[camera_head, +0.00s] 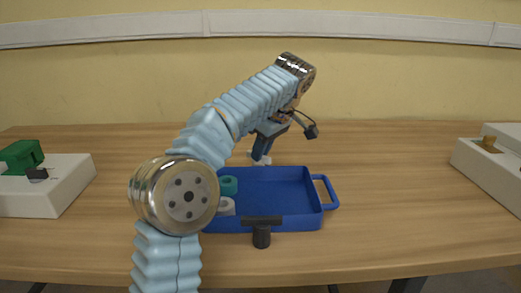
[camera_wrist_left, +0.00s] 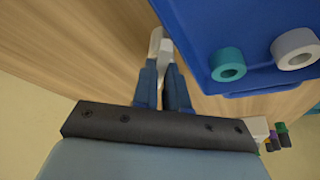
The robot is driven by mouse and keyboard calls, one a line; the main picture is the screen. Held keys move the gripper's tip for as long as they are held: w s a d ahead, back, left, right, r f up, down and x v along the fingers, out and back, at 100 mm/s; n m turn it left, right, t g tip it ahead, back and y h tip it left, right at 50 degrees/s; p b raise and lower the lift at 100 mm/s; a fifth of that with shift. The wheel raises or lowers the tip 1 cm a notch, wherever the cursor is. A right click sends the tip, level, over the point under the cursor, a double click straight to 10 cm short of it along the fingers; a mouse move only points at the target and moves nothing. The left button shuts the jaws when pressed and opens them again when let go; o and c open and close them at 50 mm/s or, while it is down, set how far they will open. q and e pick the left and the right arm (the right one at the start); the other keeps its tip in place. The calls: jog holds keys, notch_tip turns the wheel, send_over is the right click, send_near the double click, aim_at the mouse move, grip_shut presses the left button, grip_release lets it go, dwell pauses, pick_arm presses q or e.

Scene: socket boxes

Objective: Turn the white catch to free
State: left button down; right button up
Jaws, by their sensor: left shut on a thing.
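My left gripper (camera_head: 262,150) reaches over the far side of the blue tray, pointing down. In the left wrist view its blue fingers (camera_wrist_left: 163,78) are shut on a small white piece (camera_wrist_left: 156,42). This piece also shows as a pale patch under the fingers in the head view (camera_head: 259,160). It may be the white catch, but I cannot tell its full shape or what it is fixed to, because the fingers cover part of it. My right gripper is not in view.
The blue tray (camera_head: 290,220) holds a teal ring (camera_head: 228,185) and a grey-white ring (camera_head: 226,206). A black T-handled tool (camera_head: 262,232) stands at its front. White boxes stand left (camera_head: 45,195), with a green block (camera_head: 22,155), and right (camera_head: 480,165), with a brass piece (camera_head: 487,145).

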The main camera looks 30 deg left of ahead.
pick_arm(q)
jog(key=n, duration=0.2)
jog(key=n+g, duration=0.1)
jog(key=n, duration=0.1)
jog(key=n+g, duration=0.1)
jog(key=n, duration=0.1)
jog(key=shift+w, duration=0.25)
jog(key=shift+n, duration=0.3)
jog(key=c, duration=1.2)
grip_release()
jog(key=shift+o, duration=0.2)
